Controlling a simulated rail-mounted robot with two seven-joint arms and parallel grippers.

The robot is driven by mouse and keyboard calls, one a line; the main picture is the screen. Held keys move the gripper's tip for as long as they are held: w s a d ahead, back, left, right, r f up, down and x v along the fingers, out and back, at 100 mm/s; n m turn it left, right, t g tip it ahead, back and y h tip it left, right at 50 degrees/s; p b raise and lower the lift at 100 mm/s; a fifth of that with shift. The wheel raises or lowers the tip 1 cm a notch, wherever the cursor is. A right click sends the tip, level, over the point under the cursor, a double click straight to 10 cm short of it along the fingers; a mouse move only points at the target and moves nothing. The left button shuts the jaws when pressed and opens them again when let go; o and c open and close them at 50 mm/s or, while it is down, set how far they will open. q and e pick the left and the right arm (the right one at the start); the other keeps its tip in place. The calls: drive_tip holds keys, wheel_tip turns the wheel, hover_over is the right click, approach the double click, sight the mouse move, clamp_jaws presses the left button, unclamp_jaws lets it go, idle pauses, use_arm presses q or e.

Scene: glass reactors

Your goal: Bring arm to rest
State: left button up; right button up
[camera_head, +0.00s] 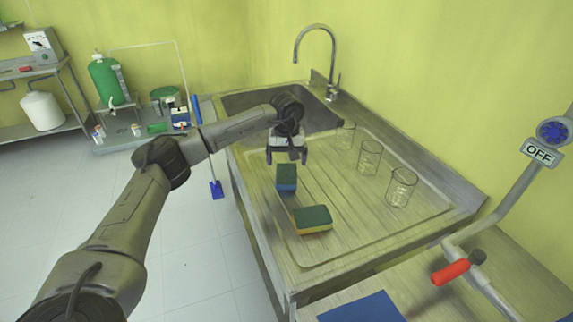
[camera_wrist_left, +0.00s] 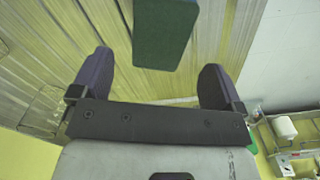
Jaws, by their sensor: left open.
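My left arm reaches in from the left in the head view, over the sink unit. My left gripper (camera_head: 287,157) is open and empty above the ribbed drainboard. In the left wrist view its two dark fingers (camera_wrist_left: 157,85) stand wide apart. A green-topped sponge (camera_head: 286,177) lies on the drainboard just in front of the fingers. In the left wrist view this sponge (camera_wrist_left: 166,35) shows beyond the fingertips, apart from them. A second sponge, green over yellow (camera_head: 313,219), lies nearer the drainboard's front edge. My right gripper is not in view.
Several glass beakers (camera_head: 369,157) stand along the right side of the drainboard (camera_head: 345,235). A curved tap (camera_head: 316,28) rises behind the sink basin (camera_head: 245,101). A pipe with a red-handled valve (camera_head: 451,272) and an OFF sign (camera_head: 540,152) is at right. Floor at left is mostly clear.

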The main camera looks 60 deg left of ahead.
use_arm(q)
drive_tip(key=shift+r, duration=0.75)
